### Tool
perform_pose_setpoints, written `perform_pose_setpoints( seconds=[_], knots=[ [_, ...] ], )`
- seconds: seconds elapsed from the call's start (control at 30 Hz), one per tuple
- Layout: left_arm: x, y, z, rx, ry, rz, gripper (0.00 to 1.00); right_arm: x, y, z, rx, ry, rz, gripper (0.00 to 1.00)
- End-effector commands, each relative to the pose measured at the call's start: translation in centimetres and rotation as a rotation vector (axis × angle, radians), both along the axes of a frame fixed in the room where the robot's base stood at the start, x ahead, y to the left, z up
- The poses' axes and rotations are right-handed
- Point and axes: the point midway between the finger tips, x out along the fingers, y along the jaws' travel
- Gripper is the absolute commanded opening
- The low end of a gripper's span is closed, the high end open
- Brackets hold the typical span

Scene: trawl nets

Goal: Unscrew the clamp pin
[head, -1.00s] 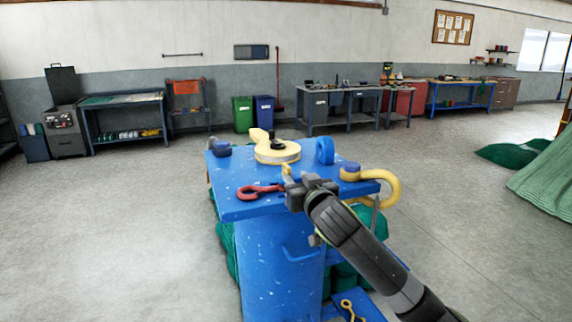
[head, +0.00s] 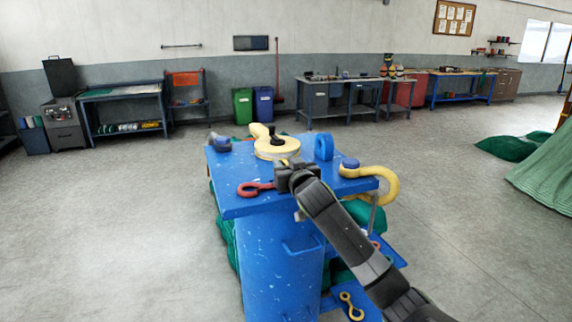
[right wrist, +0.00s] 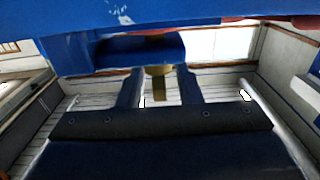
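My right gripper (head: 290,166) is at the front edge of the blue table top (head: 238,207), between a red hook and a yellow hook. In the right wrist view, its two dark fingers (right wrist: 159,88) stand apart on either side of a small yellow-brown piece (right wrist: 158,72), which looks like the clamp pin. The piece has a wider upper part and a narrow stem. I cannot tell whether the fingers touch it. A dark blue block (right wrist: 135,50) is just above the fingers. In the head view, the gripper hides the pin. My left gripper is not in view.
Green netting (head: 361,211) bulges below the top. The grey floor (head: 110,230) is clear to the left.

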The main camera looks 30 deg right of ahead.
Motion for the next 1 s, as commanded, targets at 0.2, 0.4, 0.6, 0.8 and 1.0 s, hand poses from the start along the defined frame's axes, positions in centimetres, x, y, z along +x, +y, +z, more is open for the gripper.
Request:
perform_pose_setpoints(
  seconds=[0.2, 0.4, 0.6, 0.8, 1.0],
  knots=[
    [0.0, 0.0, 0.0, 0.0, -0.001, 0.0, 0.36, 0.0, 0.0, 0.0, 0.0, 0.0, 0.0, 0.1],
    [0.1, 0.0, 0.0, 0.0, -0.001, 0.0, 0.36, 0.0, 0.0, 0.0, 0.0, 0.0, 0.0, 0.0],
    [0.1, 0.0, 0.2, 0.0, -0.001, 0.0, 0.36, 0.0, 0.0, 0.0, 0.0, 0.0, 0.009, 0.0],
    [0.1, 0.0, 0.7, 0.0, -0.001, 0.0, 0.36, -0.1, -0.1, 0.1, -0.001, 0.001, 0.051, 0.0],
    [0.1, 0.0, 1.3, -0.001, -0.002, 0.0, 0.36, -0.1, -0.1, 0.1, 0.0, 0.002, 0.126, 0.0]
  ],
)
